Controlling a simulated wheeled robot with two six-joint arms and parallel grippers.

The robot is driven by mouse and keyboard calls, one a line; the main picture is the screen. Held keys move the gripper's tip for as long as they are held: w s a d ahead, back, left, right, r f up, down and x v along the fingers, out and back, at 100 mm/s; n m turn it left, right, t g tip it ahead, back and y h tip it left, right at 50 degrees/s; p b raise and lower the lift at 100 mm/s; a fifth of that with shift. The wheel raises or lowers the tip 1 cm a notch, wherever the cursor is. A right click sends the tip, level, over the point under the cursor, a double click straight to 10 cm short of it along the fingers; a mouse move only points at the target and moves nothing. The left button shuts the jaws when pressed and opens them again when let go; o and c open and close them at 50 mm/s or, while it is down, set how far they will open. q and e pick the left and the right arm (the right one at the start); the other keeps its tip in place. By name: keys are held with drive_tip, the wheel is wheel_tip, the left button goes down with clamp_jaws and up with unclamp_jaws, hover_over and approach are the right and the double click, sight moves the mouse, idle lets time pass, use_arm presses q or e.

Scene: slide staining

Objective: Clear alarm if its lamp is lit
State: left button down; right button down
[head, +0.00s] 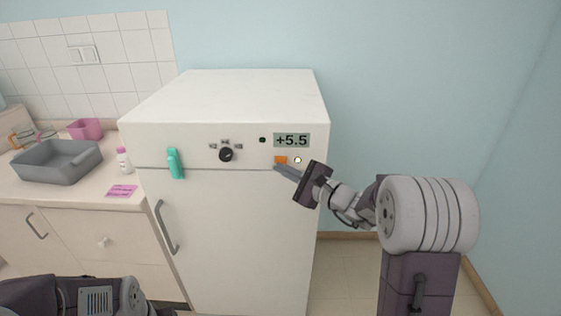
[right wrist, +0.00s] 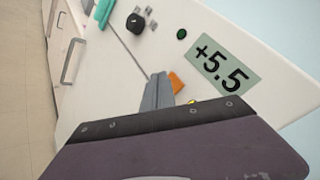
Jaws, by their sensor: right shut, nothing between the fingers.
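A white fridge (head: 222,215) has a control strip with a display (head: 291,140) reading +5.5. A small dark green round lamp (head: 262,140) is left of the display and looks unlit; it also shows dark in the right wrist view (right wrist: 182,34). An orange button (head: 281,160) is below the display, seen beside the fingers in the right wrist view (right wrist: 175,82). My left gripper is out of view.
A black knob (head: 226,154) and a teal clip-like object (head: 175,163) are farther left on the fridge front. The door handle (head: 166,228) sticks out below. A counter at left holds a grey basin (head: 57,172), a bottle (head: 124,160) and a pink note (head: 122,190).

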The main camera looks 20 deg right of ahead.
drive_tip(key=shift+w, duration=0.15)
idle(0.8)
drive_tip(key=shift+w+d+b, duration=0.1)
drive_tip(key=shift+w+b, duration=0.2)
drive_tip(key=shift+w+d, duration=0.1)
drive_tip(key=shift+w, duration=0.2)
idle(0.4)
idle(0.4)
drive_tip(key=shift+s+a+b, duration=0.2)
drive_tip(key=shift+s+b, duration=0.55)
